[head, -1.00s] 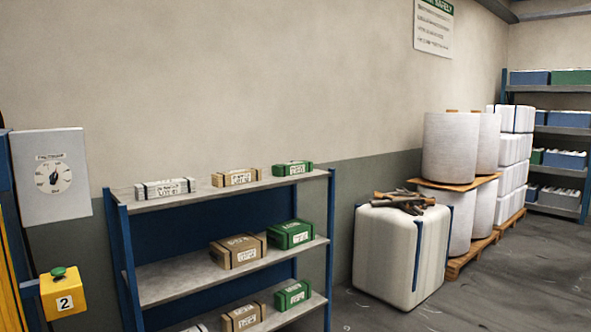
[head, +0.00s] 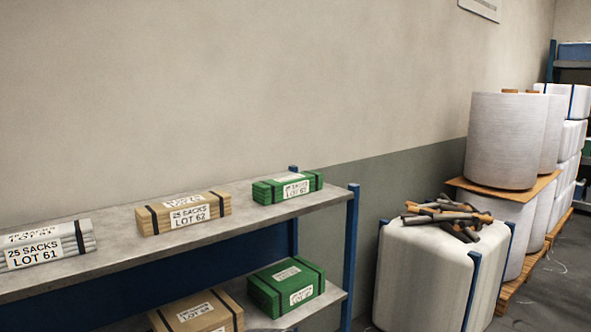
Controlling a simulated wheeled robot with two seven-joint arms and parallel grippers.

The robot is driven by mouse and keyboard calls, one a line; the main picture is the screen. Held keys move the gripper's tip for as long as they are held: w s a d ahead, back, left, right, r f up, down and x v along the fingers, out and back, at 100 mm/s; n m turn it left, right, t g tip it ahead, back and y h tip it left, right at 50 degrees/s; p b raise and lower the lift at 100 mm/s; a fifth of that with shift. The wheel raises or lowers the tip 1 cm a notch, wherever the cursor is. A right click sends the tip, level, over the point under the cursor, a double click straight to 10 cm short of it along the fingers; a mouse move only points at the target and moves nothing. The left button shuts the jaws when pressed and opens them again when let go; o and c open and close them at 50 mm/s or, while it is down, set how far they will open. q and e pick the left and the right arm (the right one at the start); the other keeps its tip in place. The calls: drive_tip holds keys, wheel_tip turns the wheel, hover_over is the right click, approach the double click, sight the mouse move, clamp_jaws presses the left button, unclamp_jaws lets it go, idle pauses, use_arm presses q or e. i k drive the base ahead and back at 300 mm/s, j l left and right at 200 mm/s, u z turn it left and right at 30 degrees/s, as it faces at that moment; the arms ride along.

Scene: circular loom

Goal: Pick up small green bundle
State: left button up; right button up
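A small green bundle (head: 288,188) with dark straps and a white label reading LOT 63 lies on the top shelf near its right end. A larger green bundle (head: 286,286) lies on the shelf below it. No gripper of mine shows in the head view.
The grey shelf rack (head: 110,250) with blue posts also holds a tan bundle (head: 183,213), a white bundle (head: 46,246) and a lower tan bundle (head: 198,314). A white bale (head: 425,270) topped with dark and brown tubes (head: 445,215) stands right of the rack. Wrapped rolls (head: 505,140) stand behind it.

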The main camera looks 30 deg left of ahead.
sight(271, 191)
drive_tip(key=i+j, duration=0.75)
drive_tip(key=i, duration=0.1)
